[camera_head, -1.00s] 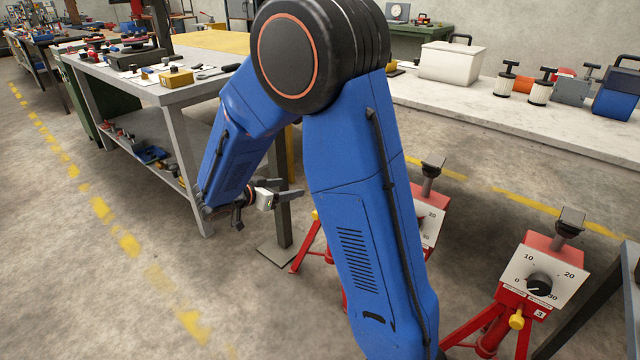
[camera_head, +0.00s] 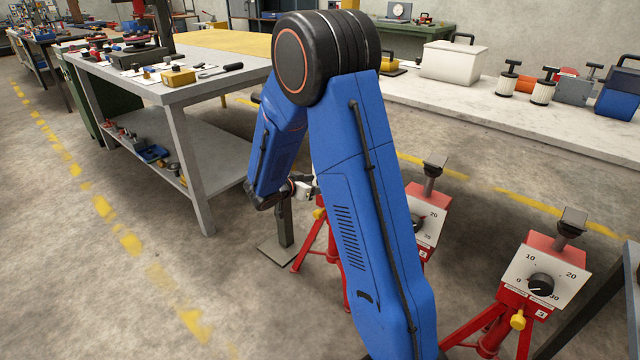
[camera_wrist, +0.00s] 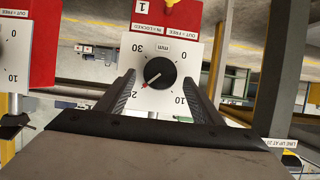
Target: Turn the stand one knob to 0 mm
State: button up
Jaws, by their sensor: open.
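In the wrist view, which is upside down, stand one is a red block (camera_wrist: 175,14) labelled 1. Its white dial plate (camera_wrist: 168,96) reads 0, 10, 20 and 30 mm, the 20 partly covered. The black knob (camera_wrist: 162,71) has its red pointer mark toward the 20. My gripper (camera_wrist: 160,84) is open, with one finger on each side of the knob; I cannot tell whether they touch it. In the head view my gripper (camera_head: 305,189) shows only partly, at the arm's end, and my arm hides most of stand one.
Another dial stand (camera_wrist: 13,55) is at the wrist view's left edge. The head view shows a middle stand (camera_head: 429,222) partly behind my arm and stand 3 (camera_head: 546,279) at right. A grey workbench (camera_head: 187,92) stands left. A yellow lock knob (camera_wrist: 171,2) is at the wrist view's top.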

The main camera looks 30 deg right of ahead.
jog(key=shift+x, duration=0.9)
jog(key=c, duration=1)
jog(key=shift+c, duration=0.2)
